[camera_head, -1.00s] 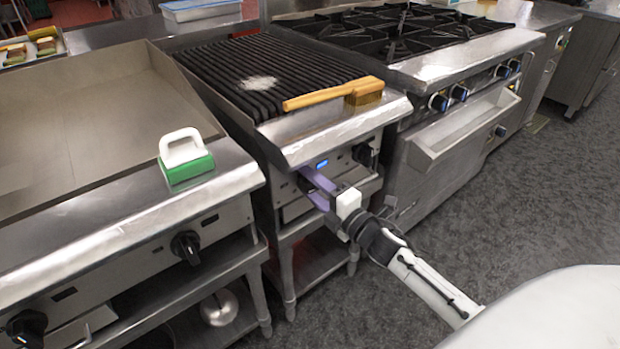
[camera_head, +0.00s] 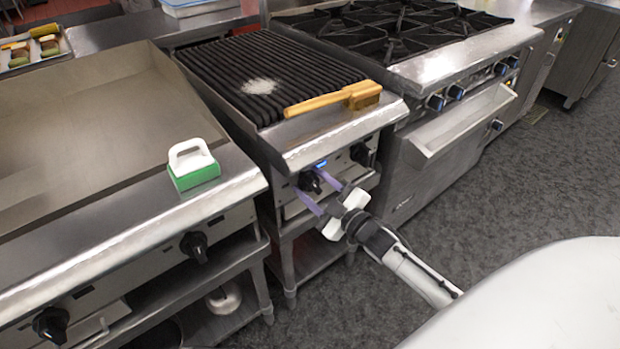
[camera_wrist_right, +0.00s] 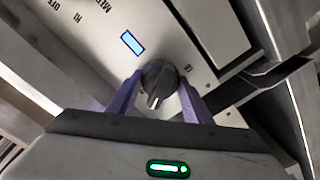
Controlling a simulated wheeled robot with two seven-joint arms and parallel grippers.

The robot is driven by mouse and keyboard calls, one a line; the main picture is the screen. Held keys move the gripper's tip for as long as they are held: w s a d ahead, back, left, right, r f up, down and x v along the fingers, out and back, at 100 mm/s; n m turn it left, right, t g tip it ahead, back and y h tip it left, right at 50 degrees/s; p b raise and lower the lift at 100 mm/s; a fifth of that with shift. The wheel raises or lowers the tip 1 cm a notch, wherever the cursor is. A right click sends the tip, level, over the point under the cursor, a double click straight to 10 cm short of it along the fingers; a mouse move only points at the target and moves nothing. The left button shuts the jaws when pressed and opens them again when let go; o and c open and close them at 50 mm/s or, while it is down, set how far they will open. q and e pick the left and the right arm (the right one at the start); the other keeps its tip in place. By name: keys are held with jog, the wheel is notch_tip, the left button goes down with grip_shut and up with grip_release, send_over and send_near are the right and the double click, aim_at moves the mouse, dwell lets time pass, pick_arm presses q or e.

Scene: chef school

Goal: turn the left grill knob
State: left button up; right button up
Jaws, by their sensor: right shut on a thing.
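The grill (camera_head: 297,158) has a black-ridged top and two black knobs on its front panel. The left grill knob (camera_head: 309,182) sits beneath a small lit blue display. My right gripper (camera_head: 311,184) is shut on this knob, one purple finger on each side. In the right wrist view, the knob (camera_wrist_right: 156,84) lies between the two fingers, its ridge pointing towards the gripper body. Printed marks including OFF and HI show on the panel beside it. The right grill knob (camera_head: 361,154) is free. My left gripper is not in view.
A wooden-handled brush (camera_head: 325,101) lies on the grill's front ledge. A flat griddle (camera_head: 90,130) with a green and white scrubber (camera_head: 193,168) stands at left. A burner range (camera_head: 400,35) adjoins at right. Open floor (camera_head: 480,190) lies at right.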

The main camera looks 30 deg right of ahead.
jog(key=m+p, duration=0.1)
jog(key=m, duration=0.1)
jog(key=shift+r+m, duration=0.1)
jog(key=shift+m, duration=1.3)
jog(key=shift+d+m+p, duration=0.1)
jog(key=shift+m+p, duration=0.2)
jog(key=shift+m, duration=0.1)
jog(key=o, duration=0.8)
jog(key=s, duration=1)
jog(key=shift+s+d+p, duration=0.15)
jog(key=shift+d+p, duration=0.25)
